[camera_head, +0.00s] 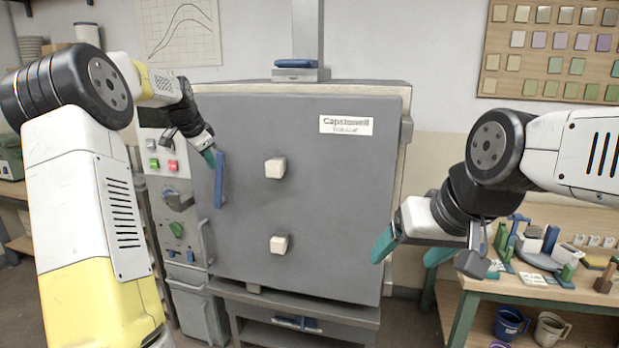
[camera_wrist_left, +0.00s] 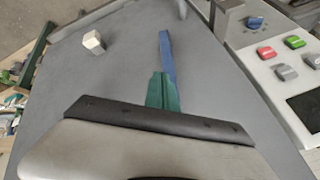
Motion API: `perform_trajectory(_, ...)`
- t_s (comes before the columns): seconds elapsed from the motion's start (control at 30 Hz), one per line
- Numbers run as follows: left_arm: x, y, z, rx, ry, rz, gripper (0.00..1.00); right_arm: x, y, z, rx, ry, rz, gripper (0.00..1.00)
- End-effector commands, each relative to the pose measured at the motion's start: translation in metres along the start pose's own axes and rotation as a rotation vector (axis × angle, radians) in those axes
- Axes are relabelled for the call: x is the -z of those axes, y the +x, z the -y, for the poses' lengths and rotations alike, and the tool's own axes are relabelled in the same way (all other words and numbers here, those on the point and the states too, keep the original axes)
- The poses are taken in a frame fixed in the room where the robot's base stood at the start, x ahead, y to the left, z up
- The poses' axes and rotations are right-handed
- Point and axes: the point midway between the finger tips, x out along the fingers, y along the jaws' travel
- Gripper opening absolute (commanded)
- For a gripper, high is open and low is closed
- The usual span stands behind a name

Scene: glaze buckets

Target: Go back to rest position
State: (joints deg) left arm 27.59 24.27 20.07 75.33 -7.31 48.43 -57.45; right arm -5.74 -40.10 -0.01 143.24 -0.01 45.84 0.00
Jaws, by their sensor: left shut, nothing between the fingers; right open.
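My left gripper (camera_head: 211,158) is at the left edge of the grey kiln door (camera_head: 340,200), with its green fingertips close beside the upper part of the blue door handle (camera_head: 219,180). In the left wrist view its green fingers (camera_wrist_left: 162,92) are together, with the blue handle (camera_wrist_left: 167,55) just beyond them. I cannot tell whether they touch it. Nothing shows between the fingers. My right gripper (camera_head: 405,252) is in front of the kiln's right side, with its green fingers spread apart and empty. The kiln door looks closed.
The control panel (camera_head: 175,190) with green and red buttons stands left of the door. Two pale knobs (camera_head: 276,168) stick out from the door. A wooden workbench (camera_head: 540,285) with tools and small pieces is at the right, near my right gripper. Blue and grey buckets (camera_head: 509,323) sit on its lower shelf.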

Motion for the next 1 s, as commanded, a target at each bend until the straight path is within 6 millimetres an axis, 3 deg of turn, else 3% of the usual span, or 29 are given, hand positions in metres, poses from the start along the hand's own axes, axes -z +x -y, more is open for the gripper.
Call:
perform_trajectory(0.03, 0.013, -0.025, -0.027, 0.001, -0.019, 0.007, 0.00, 0.000, 0.000, 0.000, 0.000, 0.000, 0.000, 0.77)
perform_trajectory(0.1, 0.020, -0.052, -0.061, -0.003, -0.070, 0.017, 0.00, 0.000, 0.000, 0.000, 0.000, 0.000, 0.000, 0.77)
perform_trajectory(0.23, 0.019, -0.098, -0.125, -0.004, -0.177, 0.029, 0.00, 0.000, 0.000, 0.000, 0.000, 0.000, 0.000, 0.77)
perform_trajectory(0.37, 0.003, -0.138, -0.189, -0.008, -0.304, 0.028, 0.00, 0.000, 0.000, 0.000, 0.000, 0.000, 0.000, 0.77)
perform_trajectory(0.5, -0.029, -0.170, -0.257, -0.025, -0.456, 0.015, 0.00, 0.000, 0.000, 0.000, 0.000, 0.000, 0.000, 0.77)
perform_trajectory(0.7, -0.081, -0.190, -0.340, -0.076, -0.662, -0.009, 0.00, 0.000, 0.000, 0.000, 0.000, 0.000, 0.000, 0.77)
perform_trajectory(0.8, -0.099, -0.191, -0.367, -0.102, -0.731, -0.016, 0.00, 0.000, 0.000, 0.000, 0.000, 0.000, 0.000, 0.77)
perform_trajectory(1.0, -0.114, -0.190, -0.388, -0.126, -0.789, -0.020, 0.00, 0.000, 0.000, 0.000, 0.000, 0.000, 0.000, 0.77)
